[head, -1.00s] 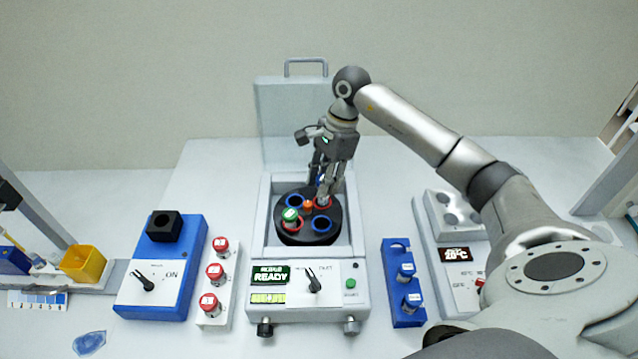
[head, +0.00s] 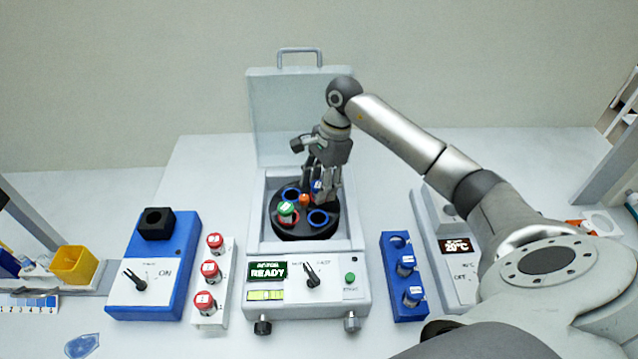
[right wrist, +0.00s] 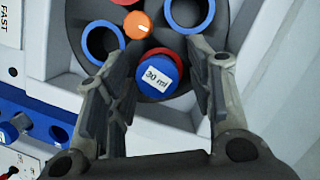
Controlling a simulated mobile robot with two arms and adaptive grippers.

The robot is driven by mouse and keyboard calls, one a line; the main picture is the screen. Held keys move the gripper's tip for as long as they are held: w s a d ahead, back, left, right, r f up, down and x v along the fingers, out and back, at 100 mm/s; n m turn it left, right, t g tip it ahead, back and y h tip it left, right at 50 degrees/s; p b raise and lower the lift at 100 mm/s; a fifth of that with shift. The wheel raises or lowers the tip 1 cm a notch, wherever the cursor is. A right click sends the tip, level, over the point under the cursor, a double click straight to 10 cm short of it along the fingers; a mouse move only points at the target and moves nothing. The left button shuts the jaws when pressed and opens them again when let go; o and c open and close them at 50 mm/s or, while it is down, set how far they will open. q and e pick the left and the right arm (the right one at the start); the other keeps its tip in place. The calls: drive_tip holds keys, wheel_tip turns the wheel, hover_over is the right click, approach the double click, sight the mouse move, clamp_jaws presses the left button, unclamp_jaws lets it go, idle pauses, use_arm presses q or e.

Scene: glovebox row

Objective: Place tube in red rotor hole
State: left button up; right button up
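The black rotor (head: 330,228) sits in the open centrifuge (head: 359,213), with blue- and red-ringed holes around an orange knob (head: 304,201). A blue-capped tube labelled 30 ml (right wrist: 157,76) stands at a red-ringed hole (right wrist: 160,54) in the right wrist view; the cap covers much of the ring, and its depth is hidden. My right gripper (head: 321,194) is over the rotor's far right side. Its fingers (right wrist: 163,70) are open on either side of the cap, with a gap showing. A green-capped tube (head: 287,209) stands in the other red-ringed hole (head: 291,219). My left gripper is not in view.
The raised lid (head: 287,115) stands behind the rotor. A white rack (head: 228,262) with red-capped tubes and a blue device (head: 185,262) are at left. A blue rack (head: 388,270) with tubes and a temperature block (head: 431,222) are at right, under my right arm.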

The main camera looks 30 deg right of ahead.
drive_tip(key=shift+r, duration=0.1)
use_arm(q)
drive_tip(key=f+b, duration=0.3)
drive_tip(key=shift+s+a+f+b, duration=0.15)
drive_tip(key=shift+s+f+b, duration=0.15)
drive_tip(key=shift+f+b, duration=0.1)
use_arm(e)
drive_tip(key=v, duration=1.2)
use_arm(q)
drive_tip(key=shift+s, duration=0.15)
